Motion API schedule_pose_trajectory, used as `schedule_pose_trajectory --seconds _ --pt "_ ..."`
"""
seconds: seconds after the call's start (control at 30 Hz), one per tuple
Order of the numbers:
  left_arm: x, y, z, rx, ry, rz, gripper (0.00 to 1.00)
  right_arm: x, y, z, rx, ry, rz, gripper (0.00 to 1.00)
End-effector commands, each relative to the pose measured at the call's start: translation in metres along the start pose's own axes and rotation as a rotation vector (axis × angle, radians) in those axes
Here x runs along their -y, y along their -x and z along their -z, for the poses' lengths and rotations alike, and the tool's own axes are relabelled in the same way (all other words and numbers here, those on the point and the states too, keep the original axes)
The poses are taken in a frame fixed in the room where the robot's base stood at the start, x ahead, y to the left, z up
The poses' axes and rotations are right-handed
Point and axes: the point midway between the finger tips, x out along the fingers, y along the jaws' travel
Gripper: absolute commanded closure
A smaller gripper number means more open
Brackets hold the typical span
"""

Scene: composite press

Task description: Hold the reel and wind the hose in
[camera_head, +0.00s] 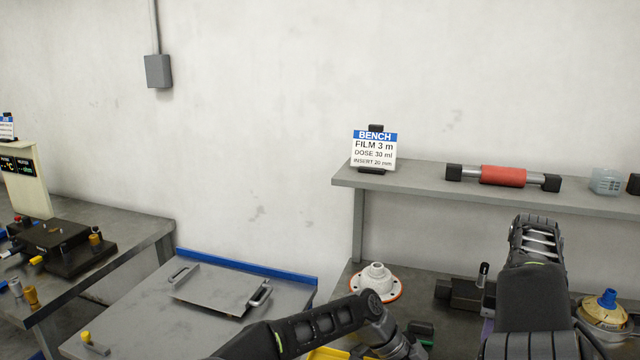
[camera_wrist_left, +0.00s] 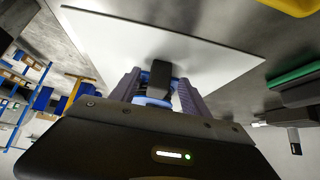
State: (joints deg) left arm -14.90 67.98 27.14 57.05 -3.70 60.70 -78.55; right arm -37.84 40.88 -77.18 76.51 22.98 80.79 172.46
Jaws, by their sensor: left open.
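I cannot make out a hose or a clearly recognisable reel in either view. A white flanged round piece with an orange rim (camera_head: 376,285) sits on the right bench and may be a reel, but I cannot tell. My left arm reaches in along the bottom of the head view, and its gripper is out of that frame. In the left wrist view my left gripper (camera_wrist_left: 158,92) has its two fingers apart. A dark block with a blue rounded part (camera_wrist_left: 159,80) shows between them; whether they touch it is unclear. My right forearm stands at the right, its gripper out of sight.
A wall shelf (camera_head: 420,187) carries a sign (camera_head: 374,152) and a red roller (camera_head: 503,176). A yellowish round piece with a blue top (camera_head: 605,309) stands right of my right arm. A handled metal plate (camera_head: 218,288) lies on the left table.

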Motion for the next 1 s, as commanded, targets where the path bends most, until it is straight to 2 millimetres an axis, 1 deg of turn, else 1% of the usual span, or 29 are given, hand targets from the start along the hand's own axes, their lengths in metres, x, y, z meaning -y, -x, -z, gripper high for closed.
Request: schedule_pose_trajectory --seconds 0.17,0.27,0.5,0.63,0.7,0.8,1.0 --pt "0.001 0.017 0.000 0.000 0.001 0.002 0.46 0.000 0.000 0.000 0.000 0.000 0.000 0.54" --pt "0.001 0.034 0.000 0.000 0.001 0.004 0.46 0.000 0.000 0.000 0.000 0.000 0.000 0.54" --pt "0.001 0.084 0.000 -0.001 0.001 0.004 0.46 0.000 0.000 0.000 0.000 0.000 0.000 0.54" --pt "0.001 0.105 0.000 -0.001 0.000 0.003 0.46 0.000 0.000 0.000 0.000 0.000 0.000 0.54" --pt "0.000 0.112 0.000 -0.001 0.000 0.000 0.46 0.000 0.000 0.000 0.000 0.000 0.000 0.54" --pt "0.000 0.117 0.000 -0.001 0.000 0.000 0.46 0.000 0.000 0.000 0.000 0.000 0.000 0.54" --pt "0.000 0.118 0.000 -0.001 0.000 -0.001 0.46 0.000 0.000 0.000 0.000 0.000 0.000 0.54"
